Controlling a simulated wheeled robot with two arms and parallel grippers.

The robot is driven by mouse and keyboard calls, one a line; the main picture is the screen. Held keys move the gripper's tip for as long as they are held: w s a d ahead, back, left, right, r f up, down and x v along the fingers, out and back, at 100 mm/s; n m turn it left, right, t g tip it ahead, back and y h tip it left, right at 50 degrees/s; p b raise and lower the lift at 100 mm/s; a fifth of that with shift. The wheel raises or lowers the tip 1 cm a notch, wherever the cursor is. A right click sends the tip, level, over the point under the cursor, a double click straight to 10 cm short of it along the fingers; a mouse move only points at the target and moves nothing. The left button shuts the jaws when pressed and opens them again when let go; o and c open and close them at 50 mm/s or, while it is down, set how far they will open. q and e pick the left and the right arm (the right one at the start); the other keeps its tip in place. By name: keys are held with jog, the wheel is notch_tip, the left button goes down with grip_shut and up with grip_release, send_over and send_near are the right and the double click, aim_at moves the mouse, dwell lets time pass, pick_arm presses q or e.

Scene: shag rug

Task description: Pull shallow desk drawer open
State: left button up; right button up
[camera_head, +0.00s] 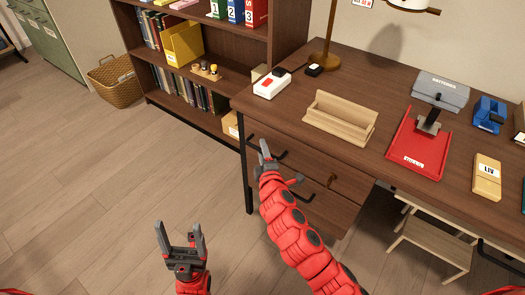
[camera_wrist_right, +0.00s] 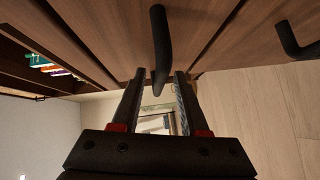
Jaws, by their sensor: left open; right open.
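The wooden desk (camera_head: 385,100) has a shallow upper drawer (camera_head: 307,157) under its top, and it looks closed. Its black bar handle (camera_head: 281,155) is partly hidden by my right gripper (camera_head: 264,150). In the right wrist view, a black handle (camera_wrist_right: 158,40) runs down between the fingertips of my open right gripper (camera_wrist_right: 160,78). I cannot tell whether the fingers touch it. A second black handle (camera_head: 309,198) sits lower on the desk front; another handle shows in the wrist view (camera_wrist_right: 292,42). My left gripper (camera_head: 180,238) is open and empty, over the floor.
The desktop holds a wooden tray (camera_head: 340,122), a red clipboard-like item (camera_head: 415,150), a white box (camera_head: 272,84) and a lamp (camera_head: 322,60). A bookshelf (camera_head: 290,35) stands behind left. A stool (camera_head: 435,238) is under the desk.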

jog(key=shift+w, duration=0.2)
grip_shut()
dwell(1.4)
